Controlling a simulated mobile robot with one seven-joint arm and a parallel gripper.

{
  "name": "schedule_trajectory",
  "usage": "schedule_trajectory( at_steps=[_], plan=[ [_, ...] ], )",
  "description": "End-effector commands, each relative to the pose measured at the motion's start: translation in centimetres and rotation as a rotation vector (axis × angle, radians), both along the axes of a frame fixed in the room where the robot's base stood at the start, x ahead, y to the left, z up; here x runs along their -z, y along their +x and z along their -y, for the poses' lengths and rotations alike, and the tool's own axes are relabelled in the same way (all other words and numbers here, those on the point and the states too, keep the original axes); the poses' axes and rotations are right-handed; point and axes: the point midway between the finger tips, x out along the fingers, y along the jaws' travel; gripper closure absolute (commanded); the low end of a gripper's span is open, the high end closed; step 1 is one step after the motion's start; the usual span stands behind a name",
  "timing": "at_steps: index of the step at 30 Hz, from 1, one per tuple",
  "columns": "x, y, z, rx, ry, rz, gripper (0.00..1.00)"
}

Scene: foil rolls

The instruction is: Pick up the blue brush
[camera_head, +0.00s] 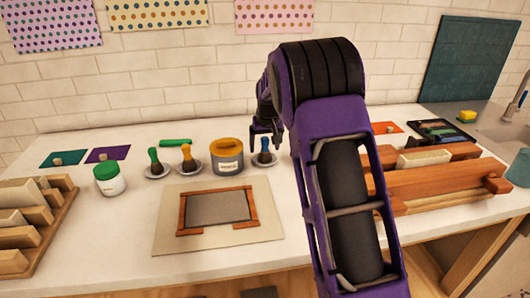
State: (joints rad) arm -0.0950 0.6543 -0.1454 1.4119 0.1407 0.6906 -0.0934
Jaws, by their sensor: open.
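The blue brush (264,146) stands handle up on a small pale dish (264,161), right of the grey tub with the yellow-orange lid. My gripper (265,143) points down at the brush, with its two fingers spread on either side of the handle's upper part in this view. The jaws are open. I cannot tell whether they touch the brush or how they line up in depth. My purple arm fills the right middle of the view and hides the counter behind it.
The lidded tub (227,160) stands close on the left. A yellow-handled brush (188,154) and a green-handled brush (155,158) stand on dishes farther left. A wood-framed board (217,211) lies in front. A wooden press (440,178) is at right.

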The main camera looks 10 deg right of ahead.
Motion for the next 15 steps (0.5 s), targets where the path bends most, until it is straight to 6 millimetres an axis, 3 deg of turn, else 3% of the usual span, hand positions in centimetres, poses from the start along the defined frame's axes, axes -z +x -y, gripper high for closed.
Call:
schedule_trajectory(
  at_steps=[2, 15],
  plan=[
    [-0.03, -0.01, -0.01, 0.000, 0.000, 0.000, 0.19],
    [-0.05, -0.03, -0.02, -0.001, 0.000, 0.000, 0.98]
  ],
)
